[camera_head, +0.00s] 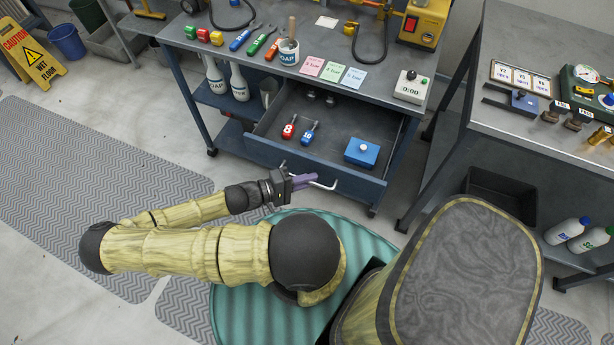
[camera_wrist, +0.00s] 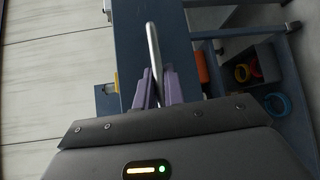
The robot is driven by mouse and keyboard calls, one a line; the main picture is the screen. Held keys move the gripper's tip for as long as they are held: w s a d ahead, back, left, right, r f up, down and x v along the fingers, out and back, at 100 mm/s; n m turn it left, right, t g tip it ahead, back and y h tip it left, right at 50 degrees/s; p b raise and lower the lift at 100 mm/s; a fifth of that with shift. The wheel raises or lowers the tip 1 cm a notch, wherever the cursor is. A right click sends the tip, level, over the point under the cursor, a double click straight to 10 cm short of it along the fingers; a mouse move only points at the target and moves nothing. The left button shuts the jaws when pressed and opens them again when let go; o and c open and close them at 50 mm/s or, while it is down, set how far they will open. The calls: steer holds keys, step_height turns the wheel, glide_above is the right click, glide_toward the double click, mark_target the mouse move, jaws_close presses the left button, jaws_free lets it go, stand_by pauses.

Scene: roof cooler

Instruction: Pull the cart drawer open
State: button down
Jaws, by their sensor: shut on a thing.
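The cart drawer (camera_head: 262,152) is pulled out from under the cart's top, and its inside shows. Its silver bar handle (camera_head: 325,186) runs along the front panel. My gripper (camera_head: 305,180) is at the handle, with its purple fingers closed around the bar. In the wrist view, the handle (camera_wrist: 152,50) runs up from between the purple fingers (camera_wrist: 157,88). Inside the drawer lie a red tag (camera_head: 288,130), a blue tag (camera_head: 309,134) and a blue box with a light knob (camera_head: 362,152).
A second bench (camera_head: 545,128) stands close on the right. A wet-floor sign (camera_head: 36,62) stands far left.

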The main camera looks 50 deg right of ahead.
steer(key=shift+w, duration=0.25)
steer(key=c, duration=1.5)
jaws_free()
steer(key=shift+s, duration=0.15)
steer(key=shift+a, duration=0.1)
steer(key=b+v, duration=0.1)
steer(key=v, duration=1.6)
steer(key=shift+b, duration=0.3)
steer(key=shift+a+r, duration=0.1)
steer(key=shift+a, duration=0.05)
steer(key=shift+s, duration=0.1)
